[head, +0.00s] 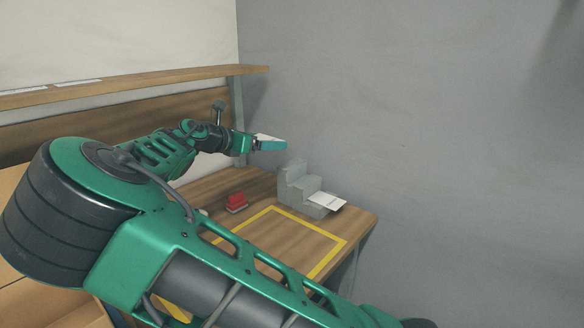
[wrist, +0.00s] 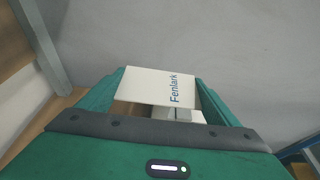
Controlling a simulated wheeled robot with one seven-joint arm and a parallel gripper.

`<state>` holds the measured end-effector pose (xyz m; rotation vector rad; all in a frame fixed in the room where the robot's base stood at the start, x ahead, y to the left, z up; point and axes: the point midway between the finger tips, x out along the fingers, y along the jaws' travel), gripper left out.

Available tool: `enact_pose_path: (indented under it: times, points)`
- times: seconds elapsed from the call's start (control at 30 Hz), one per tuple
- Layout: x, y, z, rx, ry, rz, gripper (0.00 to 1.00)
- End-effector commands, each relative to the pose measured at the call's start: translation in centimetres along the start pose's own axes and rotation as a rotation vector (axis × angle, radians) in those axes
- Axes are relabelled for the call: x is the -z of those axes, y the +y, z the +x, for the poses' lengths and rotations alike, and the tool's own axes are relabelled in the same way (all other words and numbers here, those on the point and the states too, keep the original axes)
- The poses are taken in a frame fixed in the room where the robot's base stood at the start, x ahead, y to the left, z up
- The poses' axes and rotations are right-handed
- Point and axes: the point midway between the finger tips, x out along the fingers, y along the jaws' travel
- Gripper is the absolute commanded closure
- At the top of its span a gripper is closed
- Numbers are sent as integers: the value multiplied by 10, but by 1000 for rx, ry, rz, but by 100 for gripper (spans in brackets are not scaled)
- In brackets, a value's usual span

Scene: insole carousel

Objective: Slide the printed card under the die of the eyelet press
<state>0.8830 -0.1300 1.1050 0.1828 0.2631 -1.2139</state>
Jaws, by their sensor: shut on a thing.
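In the head view my gripper (head: 271,144) is in the air above the back of the table, with a white edge of the card (head: 266,137) showing. A grey stepped block (head: 296,185) stands on the table below and right of my gripper; a white sheet (head: 327,200) lies at its front. A small red object (head: 236,201) is on the table to its left. I cannot tell which is the eyelet press, and no die shows clearly.
The wooden table (head: 357,224) has a yellow taped outline (head: 327,262) with bare wood inside. A shelf (head: 150,77) runs along the back wall, ending at a grey post. A grey wall is close behind the block. My arm hides the table's left part.

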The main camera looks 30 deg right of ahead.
Motion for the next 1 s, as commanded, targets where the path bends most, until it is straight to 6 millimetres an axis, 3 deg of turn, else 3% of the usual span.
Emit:
enact_pose_path:
  times: [0.17, 0.63, 1.0]
  points:
    - [4, -4, 18, 3, 0, 0, 36]
    - [29, -25, 114, 3, 0, -1, 36]
    - [47, -28, 133, 0, 0, -3, 36]
